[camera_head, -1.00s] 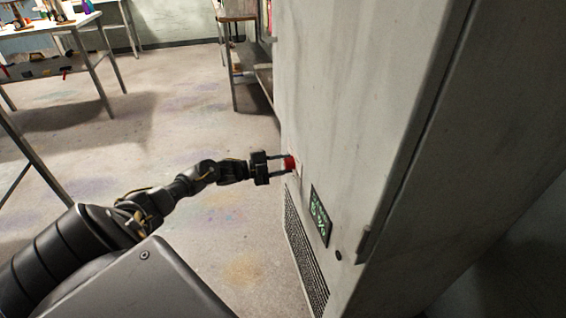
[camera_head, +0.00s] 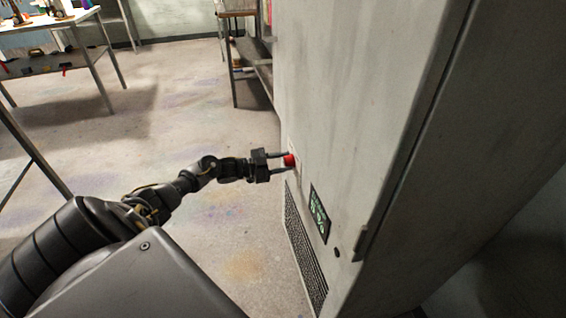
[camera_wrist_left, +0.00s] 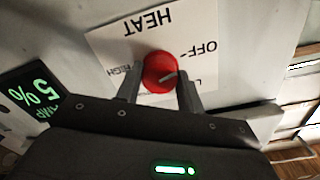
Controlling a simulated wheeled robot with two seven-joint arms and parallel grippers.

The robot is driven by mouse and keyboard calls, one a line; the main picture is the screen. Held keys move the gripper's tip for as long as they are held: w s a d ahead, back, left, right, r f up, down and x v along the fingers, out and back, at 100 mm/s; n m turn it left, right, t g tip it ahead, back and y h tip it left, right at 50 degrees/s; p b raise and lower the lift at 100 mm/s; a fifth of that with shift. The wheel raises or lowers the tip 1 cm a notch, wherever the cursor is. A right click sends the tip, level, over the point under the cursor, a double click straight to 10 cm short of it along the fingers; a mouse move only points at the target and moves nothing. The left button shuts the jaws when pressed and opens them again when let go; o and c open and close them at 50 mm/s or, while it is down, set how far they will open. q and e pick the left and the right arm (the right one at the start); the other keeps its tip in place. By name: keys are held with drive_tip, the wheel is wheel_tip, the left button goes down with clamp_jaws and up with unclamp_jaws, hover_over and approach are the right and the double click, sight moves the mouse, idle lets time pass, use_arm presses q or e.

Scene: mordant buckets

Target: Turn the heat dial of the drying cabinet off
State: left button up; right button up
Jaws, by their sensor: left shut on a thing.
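The drying cabinet (camera_head: 350,110) is tall and pale grey and fills the right half of the head view. Its red heat dial (camera_head: 289,160) sits low on the side face. My left gripper (camera_head: 282,162) is shut on the dial. In the left wrist view the red dial (camera_wrist_left: 160,72) is between the two fingers of my left gripper (camera_wrist_left: 158,88), over a white label (camera_wrist_left: 128,40) reading HEAT, OFF, HIGH and a partly hidden L. The dial's pale pointer mark slants toward the side with OFF and L; its exact setting is unclear. My right gripper is not in view.
A green-lit display (camera_head: 320,213) is on the cabinet beside the dial; in the wrist view the display (camera_wrist_left: 33,97) reads 5%. A vent grille (camera_head: 303,250) lies below. A table (camera_head: 50,32) stands far left. The floor left of the cabinet is clear.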

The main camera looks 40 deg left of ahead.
use_arm(q)
drive_tip(key=shift+f, duration=0.1)
drive_tip(key=o, duration=1)
drive_tip(key=v, duration=1.1)
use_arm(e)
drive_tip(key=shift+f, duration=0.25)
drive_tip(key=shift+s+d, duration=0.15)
